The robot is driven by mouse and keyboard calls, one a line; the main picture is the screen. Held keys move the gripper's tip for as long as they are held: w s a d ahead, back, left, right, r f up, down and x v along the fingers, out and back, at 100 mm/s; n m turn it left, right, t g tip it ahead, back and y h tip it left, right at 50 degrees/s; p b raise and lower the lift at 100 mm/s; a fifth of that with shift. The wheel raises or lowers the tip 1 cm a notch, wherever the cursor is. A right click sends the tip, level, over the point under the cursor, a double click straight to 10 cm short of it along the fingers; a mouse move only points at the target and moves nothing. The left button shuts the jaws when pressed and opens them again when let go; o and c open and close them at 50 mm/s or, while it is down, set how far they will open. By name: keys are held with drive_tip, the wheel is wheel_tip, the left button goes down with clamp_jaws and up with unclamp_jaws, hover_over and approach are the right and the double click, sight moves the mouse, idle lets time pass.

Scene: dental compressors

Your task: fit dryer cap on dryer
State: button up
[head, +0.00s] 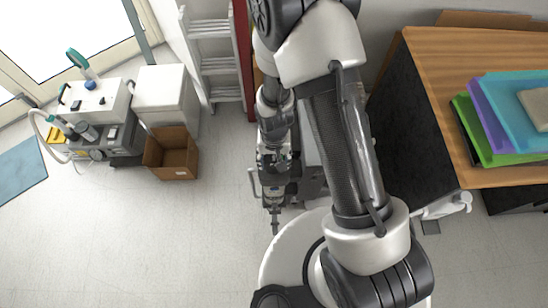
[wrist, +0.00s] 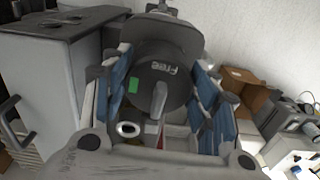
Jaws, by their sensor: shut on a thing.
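My gripper (wrist: 163,78) has its blue-padded fingers on either side of a dark round piece, which I take to be the dryer cap (wrist: 178,92). It is shut on this piece. The piece carries the light word "Free" and a green label, and a grey knob-like part stands in front of it. In the head view my gripper (head: 273,160) is small and points down beside a grey unit. The cap cannot be made out clearly there. The dryer cannot be told apart in either view; the cap and fingers cover much of what lies behind them.
A grey cabinet with a dark handle (wrist: 45,85) stands close on the left in the wrist view. A cardboard box (head: 172,155), white cabinet (head: 166,92) and compressor unit (head: 108,140) stand at left in the head view. A wooden-topped bench (head: 440,85) is at right. Floor at lower left is clear.

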drive_tip(key=shift+f, duration=0.25)
drive_tip(key=o, duration=1.2)
wheel_tip(320, 180, up, 12)
